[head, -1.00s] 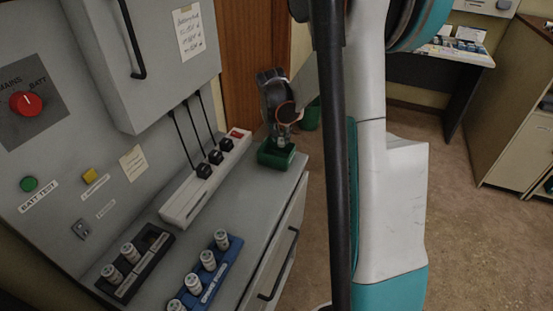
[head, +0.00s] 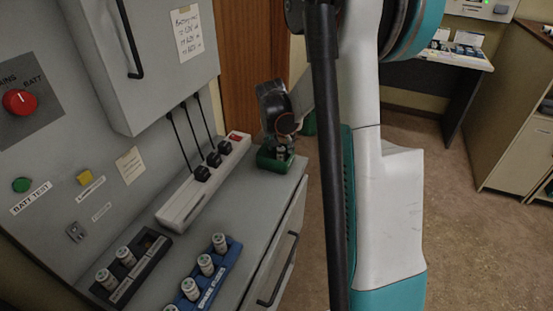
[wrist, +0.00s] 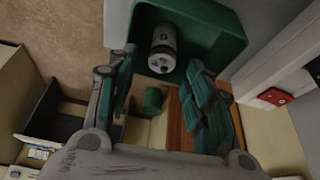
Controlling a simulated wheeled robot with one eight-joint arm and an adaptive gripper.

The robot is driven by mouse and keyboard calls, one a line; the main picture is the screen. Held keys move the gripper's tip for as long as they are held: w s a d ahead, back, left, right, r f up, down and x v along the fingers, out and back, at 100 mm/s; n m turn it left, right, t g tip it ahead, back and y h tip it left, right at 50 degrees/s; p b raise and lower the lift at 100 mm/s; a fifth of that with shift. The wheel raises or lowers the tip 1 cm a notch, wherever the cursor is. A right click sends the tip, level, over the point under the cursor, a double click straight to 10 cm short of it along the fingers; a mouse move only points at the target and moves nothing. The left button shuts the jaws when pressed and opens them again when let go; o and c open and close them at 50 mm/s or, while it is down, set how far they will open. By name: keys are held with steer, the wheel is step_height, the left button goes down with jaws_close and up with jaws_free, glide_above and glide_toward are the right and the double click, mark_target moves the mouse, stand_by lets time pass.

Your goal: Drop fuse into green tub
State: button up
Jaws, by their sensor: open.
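The green tub (head: 274,164) stands at the far end of the grey console ledge, and it fills the top of the wrist view (wrist: 226,48). A pale cylindrical fuse (wrist: 162,46) shows against the tub's inside in the wrist view, just beyond my fingertips. It looks to be within the tub walls; whether it rests on the bottom I cannot tell. My gripper (wrist: 162,62) is open, its two dark green fingers apart on either side of the fuse. In the head view my gripper (head: 283,146) is right over the tub and partly hides its inside.
A black holder (head: 152,240) with two fuses and a blue holder (head: 228,262) with several fuses lie on the near ledge. A white power strip (head: 190,200) with black plugs runs along the panel. A green bin (head: 310,124) stands on the floor behind.

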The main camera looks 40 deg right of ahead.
steer(key=v, duration=1.2)
steer(key=shift+a, duration=0.1)
